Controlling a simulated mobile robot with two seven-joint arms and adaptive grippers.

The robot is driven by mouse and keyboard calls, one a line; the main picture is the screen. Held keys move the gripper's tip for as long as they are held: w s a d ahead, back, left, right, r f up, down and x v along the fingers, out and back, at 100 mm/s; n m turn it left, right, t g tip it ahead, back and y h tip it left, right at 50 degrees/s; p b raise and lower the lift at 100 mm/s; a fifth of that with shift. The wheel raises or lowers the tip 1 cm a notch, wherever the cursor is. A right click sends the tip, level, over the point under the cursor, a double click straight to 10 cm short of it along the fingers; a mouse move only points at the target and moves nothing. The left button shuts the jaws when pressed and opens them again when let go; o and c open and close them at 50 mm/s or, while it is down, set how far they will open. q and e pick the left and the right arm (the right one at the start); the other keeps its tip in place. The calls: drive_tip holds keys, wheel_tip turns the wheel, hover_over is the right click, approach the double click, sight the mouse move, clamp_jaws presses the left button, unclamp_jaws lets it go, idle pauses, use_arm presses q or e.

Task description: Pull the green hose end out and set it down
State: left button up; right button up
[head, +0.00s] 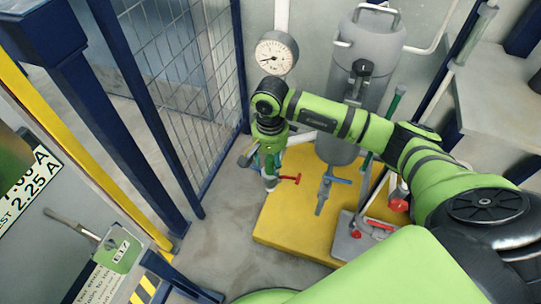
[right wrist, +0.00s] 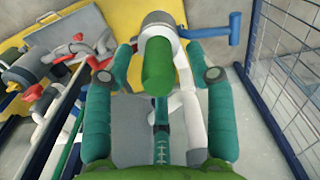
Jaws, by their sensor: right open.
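The green hose end (right wrist: 157,66) shows in the right wrist view as a short green cylinder seated in a white fitting (right wrist: 160,22). My right gripper (right wrist: 160,54) is open, with one teal finger on each side of the green end. I cannot tell whether either finger touches it. In the head view my right gripper (head: 268,166) points down beside the pipe fittings at the left edge of the yellow base. The green end is mostly hidden there behind the gripper. My left gripper is not in view.
A grey tank (head: 362,75) and a pressure gauge (head: 276,53) stand behind my right arm. Red-handled (head: 290,179) and blue valves (head: 325,190) sit close to the gripper. A mesh fence (head: 185,80) rises at left. The yellow base (head: 290,232) has bare room in front.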

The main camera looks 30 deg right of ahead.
clamp_jaws()
drive_tip(key=shift+r+n+b, duration=0.1)
drive_tip(key=shift+n+b, duration=0.2)
drive_tip(key=shift+r+n+b, duration=0.3)
drive_tip(key=shift+n+b, duration=0.55)
drive_tip(key=shift+n, duration=0.55)
drive_tip(key=shift+r, duration=0.15)
drive_tip(key=shift+r+p, duration=1.35)
drive_tip(key=shift+r, duration=0.8)
